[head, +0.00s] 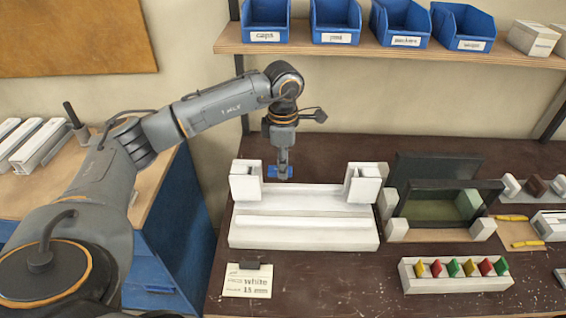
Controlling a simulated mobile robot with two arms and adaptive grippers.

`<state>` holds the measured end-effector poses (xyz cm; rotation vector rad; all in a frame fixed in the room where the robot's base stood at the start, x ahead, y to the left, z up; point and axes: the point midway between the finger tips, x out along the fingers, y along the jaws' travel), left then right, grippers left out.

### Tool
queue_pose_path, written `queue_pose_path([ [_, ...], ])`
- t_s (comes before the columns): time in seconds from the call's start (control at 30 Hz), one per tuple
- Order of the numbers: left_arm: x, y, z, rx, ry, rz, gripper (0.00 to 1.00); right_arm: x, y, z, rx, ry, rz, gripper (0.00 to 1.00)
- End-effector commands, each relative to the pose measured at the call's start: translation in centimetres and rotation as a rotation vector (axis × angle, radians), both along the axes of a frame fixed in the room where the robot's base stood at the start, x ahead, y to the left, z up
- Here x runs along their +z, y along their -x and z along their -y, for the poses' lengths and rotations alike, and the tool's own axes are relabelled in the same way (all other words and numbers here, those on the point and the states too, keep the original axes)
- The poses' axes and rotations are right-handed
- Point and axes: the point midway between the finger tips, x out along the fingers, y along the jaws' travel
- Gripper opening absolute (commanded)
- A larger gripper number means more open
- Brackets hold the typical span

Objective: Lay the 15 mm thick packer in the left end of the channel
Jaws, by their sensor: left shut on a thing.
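My left gripper (282,168) points down and is shut on a small blue block (279,171), likely a packer; its thickness cannot be read. The gripper holds it behind and above the white channel (304,232), a little left of the channel's middle. The long channel lies across the bench between a left white end block (245,182) and a right white end block (363,185). I cannot tell the gap between the blue block and the white surface below. A card (247,284) in front of the channel reads "white" and seemingly "15 mm". My right gripper is not in view.
A white rack (455,284) with several yellow, red and green pieces stands at front right. A dark frame with a green panel (433,208) stands right of the channel. White profiles (38,145) lie on the left side bench.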

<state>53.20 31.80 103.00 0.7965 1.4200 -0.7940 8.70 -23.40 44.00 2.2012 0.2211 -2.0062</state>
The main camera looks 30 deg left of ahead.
Motion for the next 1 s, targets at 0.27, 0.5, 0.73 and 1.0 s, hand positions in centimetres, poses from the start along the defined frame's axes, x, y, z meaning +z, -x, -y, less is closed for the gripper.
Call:
queue_pose_path([
  [0.27, -1.0, 0.0, 0.0, 0.000, -0.001, -0.001, 0.11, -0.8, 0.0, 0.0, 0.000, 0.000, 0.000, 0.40],
  [0.5, -1.7, 0.0, 0.0, 0.000, -0.001, -0.001, 0.11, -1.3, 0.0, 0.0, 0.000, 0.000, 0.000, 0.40],
  [0.73, -2.4, 0.0, 0.0, 0.000, -0.001, -0.001, 0.11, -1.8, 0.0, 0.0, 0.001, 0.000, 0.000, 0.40],
  [1.0, -3.2, 0.0, 0.0, 0.000, 0.000, 0.000, 0.11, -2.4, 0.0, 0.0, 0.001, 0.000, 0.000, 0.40],
])
